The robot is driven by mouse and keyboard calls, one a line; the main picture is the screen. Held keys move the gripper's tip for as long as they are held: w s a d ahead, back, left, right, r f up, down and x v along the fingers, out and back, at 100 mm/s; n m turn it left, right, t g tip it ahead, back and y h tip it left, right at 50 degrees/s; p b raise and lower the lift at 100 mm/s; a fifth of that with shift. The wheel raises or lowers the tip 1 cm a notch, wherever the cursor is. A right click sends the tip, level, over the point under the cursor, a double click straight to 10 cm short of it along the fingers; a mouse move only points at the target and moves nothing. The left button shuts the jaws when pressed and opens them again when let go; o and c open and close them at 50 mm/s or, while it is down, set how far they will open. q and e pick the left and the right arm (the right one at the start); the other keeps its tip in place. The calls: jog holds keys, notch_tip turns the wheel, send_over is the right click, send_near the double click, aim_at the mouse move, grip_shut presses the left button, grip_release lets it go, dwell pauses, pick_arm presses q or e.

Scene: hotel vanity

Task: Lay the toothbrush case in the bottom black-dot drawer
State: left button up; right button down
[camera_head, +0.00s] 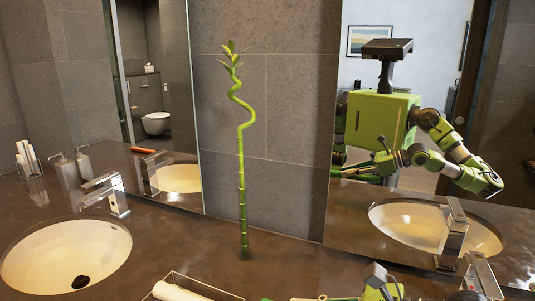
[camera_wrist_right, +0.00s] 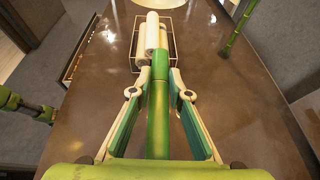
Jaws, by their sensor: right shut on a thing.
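The toothbrush case appears to be the green tube (camera_wrist_right: 158,115) with a darker green end in the right wrist view. My right gripper (camera_wrist_right: 160,85) is shut on it, one finger on each side, and holds it over the brown counter. In the head view only part of my right gripper (camera_head: 382,282) shows at the bottom edge. A narrow open drawer (camera_wrist_right: 72,68) with a light rim shows along the counter's front edge in the right wrist view; no dot marks are visible. A green part of my left arm (camera_wrist_right: 28,107) shows at the left there; its fingers are unclear.
A wire tray (camera_head: 212,287) with rolled white towels stands just beyond the case; it also shows in the right wrist view (camera_wrist_right: 172,62). A tall bamboo stalk (camera_head: 241,180) rises near the mirror. A sink (camera_head: 65,258) with a tap (camera_head: 105,194) lies left.

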jog(key=s+d+f+t, duration=0.1)
jog(key=s+d+f, duration=0.15)
jog(key=d, duration=0.55)
jog(key=s+d+f, duration=0.1)
jog(key=d+f, duration=0.3)
jog(key=d, duration=0.5)
jog(key=shift+a+r+m+t+h, duration=0.2)
jog(key=shift+a+m, duration=0.15)
jog(key=shift+a, duration=0.35)
jog(key=shift+a+r+m+t+h, duration=0.1)
jog(key=shift+a+m+t+h, duration=0.15)
jog(key=shift+a, duration=0.45)
jog(key=shift+a+r+m+t+h, duration=0.15)
jog(key=shift+a+m, duration=0.25)
jog(key=shift+a, duration=0.3)
jog(key=shift+r, duration=0.1)
